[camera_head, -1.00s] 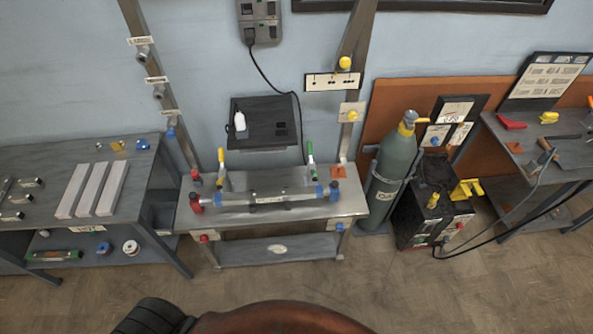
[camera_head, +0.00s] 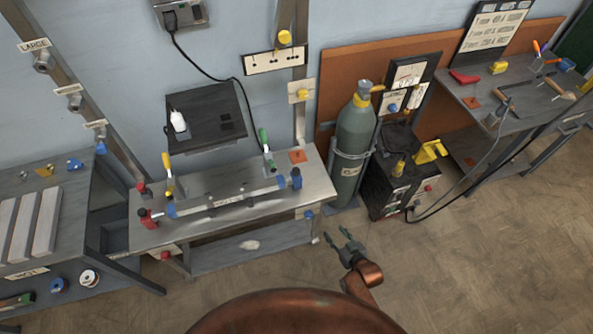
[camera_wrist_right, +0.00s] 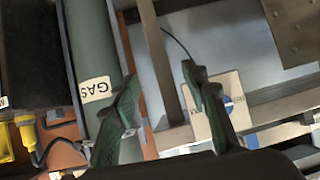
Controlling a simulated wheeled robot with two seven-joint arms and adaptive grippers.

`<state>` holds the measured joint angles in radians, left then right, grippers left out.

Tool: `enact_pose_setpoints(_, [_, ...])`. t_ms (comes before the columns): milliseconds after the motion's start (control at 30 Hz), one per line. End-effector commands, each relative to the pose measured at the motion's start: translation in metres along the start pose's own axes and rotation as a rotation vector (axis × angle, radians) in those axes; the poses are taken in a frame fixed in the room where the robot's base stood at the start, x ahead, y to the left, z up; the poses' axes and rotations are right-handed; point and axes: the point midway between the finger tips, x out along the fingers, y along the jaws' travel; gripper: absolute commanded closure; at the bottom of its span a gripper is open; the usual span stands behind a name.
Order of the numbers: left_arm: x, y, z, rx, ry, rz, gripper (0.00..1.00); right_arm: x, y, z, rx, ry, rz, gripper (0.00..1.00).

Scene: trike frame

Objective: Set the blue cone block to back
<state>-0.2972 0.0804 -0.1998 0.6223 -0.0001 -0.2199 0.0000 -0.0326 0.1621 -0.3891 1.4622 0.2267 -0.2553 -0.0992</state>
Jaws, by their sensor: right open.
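In the head view, a dark blue block (camera_head: 296,178) stands at the right end of the grey tube fixture on the steel bench (camera_head: 150,238). I take it as the blue cone block; its cone shape is too small to make out. A red block (camera_head: 149,218) stands at the fixture's left end. My right gripper (camera_head: 338,235) is open and empty, over the floor to the right of the bench and below the blue block in the picture, apart from it. Its two green fingers also show spread in the right wrist view (camera_wrist_right: 160,75). My left gripper is out of view.
A grey gas cylinder (camera_head: 354,148) stands right of the bench, beside a black welder unit (camera_head: 388,185). Toggle clamps with a yellow handle (camera_head: 166,162) and a green handle (camera_head: 263,137) stand on the bench. Floor in front of the welder unit is clear.

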Motion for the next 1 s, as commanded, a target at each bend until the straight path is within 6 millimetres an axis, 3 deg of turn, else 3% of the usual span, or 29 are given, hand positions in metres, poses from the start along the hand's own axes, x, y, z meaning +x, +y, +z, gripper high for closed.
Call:
enact_pose_setpoints(33, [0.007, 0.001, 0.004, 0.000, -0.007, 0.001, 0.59, 0.006, -0.013, -0.050, -0.016, 0.085, -0.033, 0.59])
enact_pose_setpoints(100, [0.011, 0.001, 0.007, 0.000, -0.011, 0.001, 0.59, 0.005, -0.030, -0.107, -0.031, 0.180, -0.070, 0.59])
enact_pose_setpoints(200, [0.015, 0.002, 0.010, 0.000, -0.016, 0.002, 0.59, 0.000, -0.051, -0.171, -0.052, 0.298, -0.115, 0.59])
enact_pose_setpoints(333, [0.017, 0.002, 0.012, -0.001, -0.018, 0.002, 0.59, 0.002, -0.072, -0.232, -0.075, 0.444, -0.162, 0.59])
enact_pose_setpoints(433, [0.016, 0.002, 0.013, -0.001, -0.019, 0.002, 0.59, 0.005, -0.078, -0.252, -0.082, 0.508, -0.173, 0.59])
enact_pose_setpoints(567, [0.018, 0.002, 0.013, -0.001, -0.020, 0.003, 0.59, 0.011, -0.081, -0.264, -0.085, 0.544, -0.178, 0.59])
enact_pose_setpoints(1000, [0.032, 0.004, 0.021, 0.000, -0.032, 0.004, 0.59, 0.064, -0.092, -0.293, -0.084, 0.542, -0.177, 0.59])
